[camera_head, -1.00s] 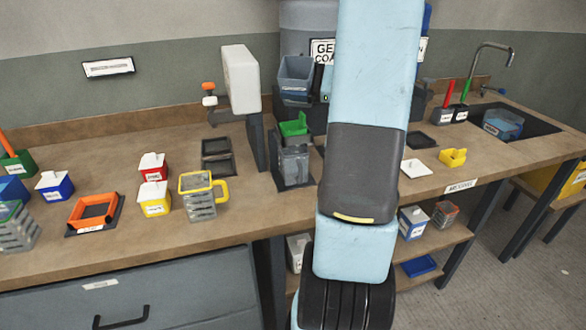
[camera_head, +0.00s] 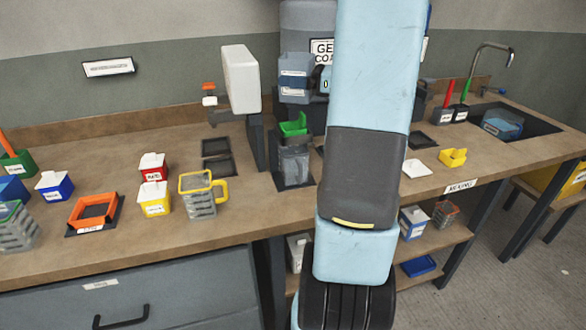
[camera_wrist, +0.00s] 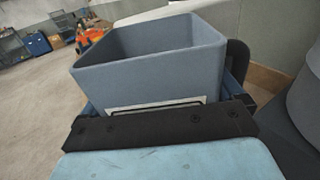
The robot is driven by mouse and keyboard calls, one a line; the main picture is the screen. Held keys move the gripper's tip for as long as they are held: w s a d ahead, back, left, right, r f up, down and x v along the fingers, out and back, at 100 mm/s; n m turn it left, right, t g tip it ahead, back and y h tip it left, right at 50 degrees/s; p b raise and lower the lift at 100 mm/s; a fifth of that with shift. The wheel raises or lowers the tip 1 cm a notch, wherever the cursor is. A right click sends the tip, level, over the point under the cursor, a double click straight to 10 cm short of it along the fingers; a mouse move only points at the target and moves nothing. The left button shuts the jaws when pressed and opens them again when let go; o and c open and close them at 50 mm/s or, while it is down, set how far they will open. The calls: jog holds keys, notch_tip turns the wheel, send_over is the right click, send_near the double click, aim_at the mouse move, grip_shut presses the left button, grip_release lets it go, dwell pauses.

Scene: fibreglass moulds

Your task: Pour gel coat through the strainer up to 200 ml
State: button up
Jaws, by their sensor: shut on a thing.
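A blue-grey open container (camera_head: 294,76) with a pale label hangs above the bench, in front of the gel coat drum (camera_head: 308,18). My gripper (camera_wrist: 160,128) is shut on this container (camera_wrist: 150,60), seen large in the wrist view. Its inner walls show, but no contents are visible. In the head view my arm mostly hides the gripper. A green piece, apparently the strainer (camera_head: 293,125), sits on a clear grey cup (camera_head: 291,163) below the container. The cup stands on a dark base beside a dark post. Any level or marks in the cup cannot be read.
A white block (camera_head: 240,78) on a dark post stands close left of the container. A yellow-rimmed jug (camera_head: 199,192), small labelled tubs (camera_head: 154,198) and an orange tray (camera_head: 94,211) are on the left bench. A sink (camera_head: 515,125) is at the right.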

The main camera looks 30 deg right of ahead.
jog(key=shift+r, duration=0.1)
jog(key=shift+r, duration=1.95)
